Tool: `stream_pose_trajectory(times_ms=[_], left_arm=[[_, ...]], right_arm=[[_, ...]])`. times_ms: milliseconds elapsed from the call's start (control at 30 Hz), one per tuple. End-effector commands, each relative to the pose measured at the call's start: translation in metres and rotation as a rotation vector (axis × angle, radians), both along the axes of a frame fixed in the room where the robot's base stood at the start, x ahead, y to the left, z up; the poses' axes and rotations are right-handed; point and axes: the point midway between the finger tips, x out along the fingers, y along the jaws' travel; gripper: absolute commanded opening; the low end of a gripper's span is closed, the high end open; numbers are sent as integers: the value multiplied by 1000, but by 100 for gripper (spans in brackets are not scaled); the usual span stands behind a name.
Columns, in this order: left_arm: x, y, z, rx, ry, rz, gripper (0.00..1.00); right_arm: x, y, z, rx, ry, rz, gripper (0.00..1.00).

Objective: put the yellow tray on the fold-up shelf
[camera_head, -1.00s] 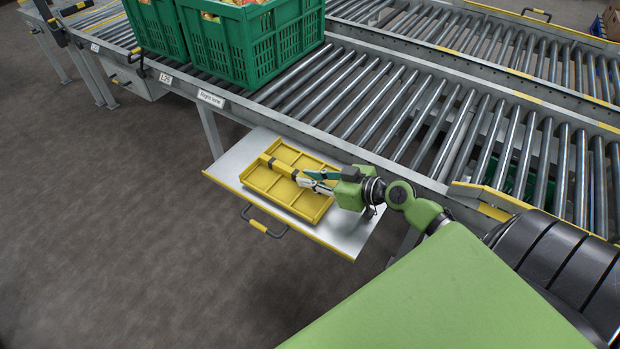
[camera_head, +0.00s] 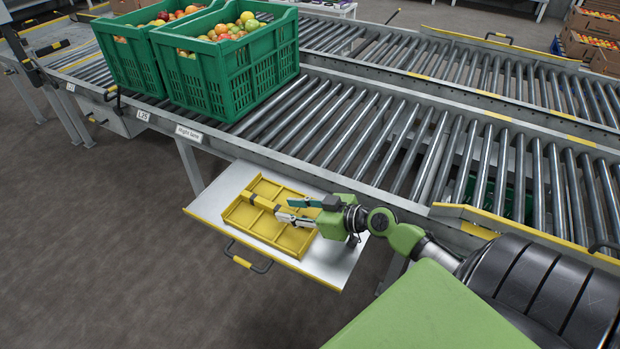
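The yellow tray (camera_head: 290,241), divided into compartments with a central bar handle (camera_head: 262,203), lies flat on the fold-up shelf (camera_head: 214,198). The shelf is a pale metal plate with a yellow front edge, folded out level beside the conveyor. My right gripper (camera_head: 283,210) reaches over the tray from the right. Its two fingers are spread apart, with the tips at the right end of the handle; whether they touch it I cannot tell. My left gripper is not in view.
A handle (camera_head: 245,262) sticks out from the shelf's front edge. The floor (camera_head: 110,240) at left is clear. Boxes of produce (camera_head: 590,42) stand far right.

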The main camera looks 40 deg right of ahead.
Motion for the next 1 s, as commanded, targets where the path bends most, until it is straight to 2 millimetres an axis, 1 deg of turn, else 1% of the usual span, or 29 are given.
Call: stream_pose_trajectory(times_ms=[33, 100, 133, 167, 500, 700, 800, 1000], left_arm=[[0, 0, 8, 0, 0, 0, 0], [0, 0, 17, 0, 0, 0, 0], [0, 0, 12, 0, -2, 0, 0], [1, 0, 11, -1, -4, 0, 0], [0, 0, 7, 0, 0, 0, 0], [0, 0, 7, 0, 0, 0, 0], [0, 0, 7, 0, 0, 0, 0], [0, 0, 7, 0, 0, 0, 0]], right_arm=[[-3, 2, 2, 6, 12, 1, 30], [-3, 2, 10, 8, 13, 0, 30], [-10, -1, 5, 5, 16, 1, 30], [-15, -4, 6, 2, 15, 1, 30], [-68, -26, 33, 4, 8, 0, 30], [-92, -37, 46, 5, 5, 0, 30], [-99, -40, 50, 4, 4, -1, 30], [-103, -42, 54, 2, 2, 2, 30]])
